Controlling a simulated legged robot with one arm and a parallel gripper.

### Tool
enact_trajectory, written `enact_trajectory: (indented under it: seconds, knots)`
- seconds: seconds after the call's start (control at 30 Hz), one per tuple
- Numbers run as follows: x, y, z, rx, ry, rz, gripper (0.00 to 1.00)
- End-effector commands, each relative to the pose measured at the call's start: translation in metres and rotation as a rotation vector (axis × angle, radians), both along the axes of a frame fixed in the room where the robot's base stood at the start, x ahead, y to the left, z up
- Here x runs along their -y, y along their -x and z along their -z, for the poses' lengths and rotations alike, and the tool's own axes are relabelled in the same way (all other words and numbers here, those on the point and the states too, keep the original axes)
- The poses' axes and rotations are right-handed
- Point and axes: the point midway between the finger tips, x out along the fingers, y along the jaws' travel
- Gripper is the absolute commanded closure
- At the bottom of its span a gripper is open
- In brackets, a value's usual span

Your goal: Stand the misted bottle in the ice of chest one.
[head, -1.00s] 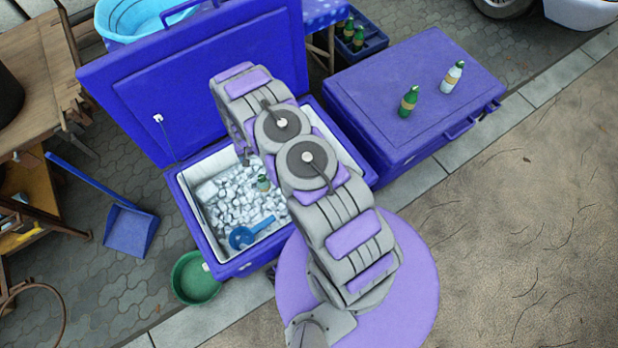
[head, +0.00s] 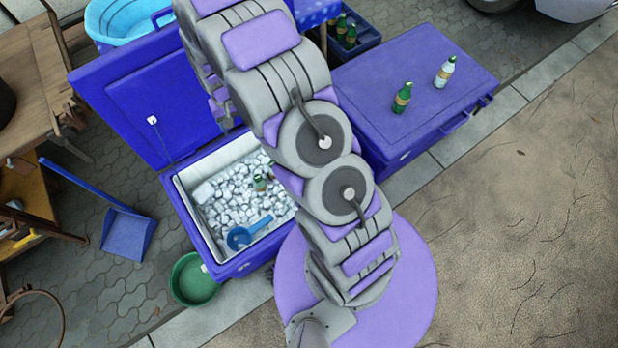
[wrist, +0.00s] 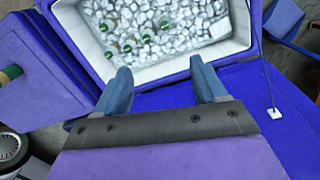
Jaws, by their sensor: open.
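A pale, whitish bottle with a green cap (head: 444,72), which looks like the misted one, stands on the closed blue chest (head: 395,75). A clear green bottle (head: 402,98) stands to its left. The open blue chest (head: 232,268) holds ice (head: 228,205); I cannot read any number on it. A green bottle (head: 260,183) stands in that ice, and the wrist view shows several green caps in the ice (wrist: 150,22). My gripper (wrist: 163,84) is open and empty, above the open chest's lid side edge. In the head view it is out of sight beyond my arm.
A blue scoop (head: 240,236) lies on the ice. The raised lid (head: 110,85) with a cord stands behind the open chest. A green basin (head: 192,282) and blue dustpan (head: 128,232) are on the ground. A crate of bottles (head: 350,45) sits behind. Pavement at right is clear.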

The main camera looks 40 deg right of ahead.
Motion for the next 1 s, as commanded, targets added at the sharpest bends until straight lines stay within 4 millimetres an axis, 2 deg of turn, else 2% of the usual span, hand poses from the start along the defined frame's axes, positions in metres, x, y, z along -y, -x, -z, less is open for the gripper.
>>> enact_trajectory:
  seconds: [0.03,0.4,0.7,1.0]
  knots:
    - [0.000,0.005,-0.015,0.003,-0.001,-0.005,0.29]
    - [0.001,0.057,-0.095,-0.017,-0.004,-0.044,0.29]
    - [0.001,0.109,-0.151,-0.032,-0.006,-0.077,0.29]
    - [0.002,0.168,-0.195,-0.049,-0.009,-0.108,0.29]
